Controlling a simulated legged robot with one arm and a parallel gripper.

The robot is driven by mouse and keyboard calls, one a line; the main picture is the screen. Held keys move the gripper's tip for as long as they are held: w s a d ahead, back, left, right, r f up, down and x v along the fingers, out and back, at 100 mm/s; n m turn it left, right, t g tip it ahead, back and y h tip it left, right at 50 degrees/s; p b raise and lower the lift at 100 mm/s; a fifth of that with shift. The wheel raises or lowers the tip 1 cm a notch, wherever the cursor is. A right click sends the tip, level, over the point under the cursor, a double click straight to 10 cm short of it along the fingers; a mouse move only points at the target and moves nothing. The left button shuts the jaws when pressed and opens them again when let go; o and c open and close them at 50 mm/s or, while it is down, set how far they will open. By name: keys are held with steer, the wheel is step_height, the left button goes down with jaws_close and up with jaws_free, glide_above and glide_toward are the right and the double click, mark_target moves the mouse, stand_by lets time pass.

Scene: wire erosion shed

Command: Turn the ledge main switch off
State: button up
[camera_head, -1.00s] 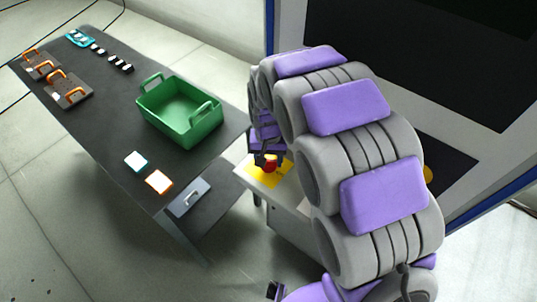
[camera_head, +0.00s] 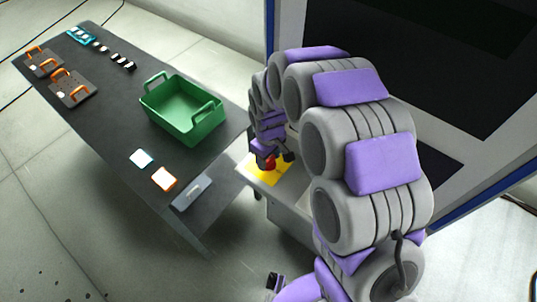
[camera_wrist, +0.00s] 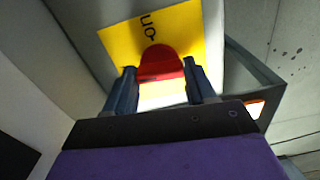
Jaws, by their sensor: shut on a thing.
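The ledge main switch is a red handle (camera_wrist: 160,65) on a yellow plate (camera_wrist: 184,27) with dark lettering. In the head view the red handle (camera_head: 269,163) shows small on the yellow plate (camera_head: 258,174), on top of a pale ledge (camera_head: 285,193). My gripper (camera_wrist: 162,84) has one finger on each side of the red handle and is shut on it. In the head view my gripper (camera_head: 275,157) reaches down to the plate from above. Part of the plate is hidden by my gripper and arm.
A dark table (camera_head: 110,117) stands left of the ledge. It holds a green bin (camera_head: 183,118), a blue-edged tile (camera_head: 141,158), an orange-edged tile (camera_head: 164,178) and orange-handled plates (camera_head: 74,88). A large machine with a dark panel (camera_head: 440,60) stands behind my arm.

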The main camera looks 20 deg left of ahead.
steer(key=shift+w+a+r+n, duration=0.1)
steer(key=shift+w+n, duration=0.05)
steer(key=shift+n, duration=0.45)
steer(key=o, duration=0.9)
steer(key=shift+o, duration=0.7)
step_height(320, 180, up, 17)
steer(key=p, duration=0.1)
steer(key=shift+p, duration=0.35)
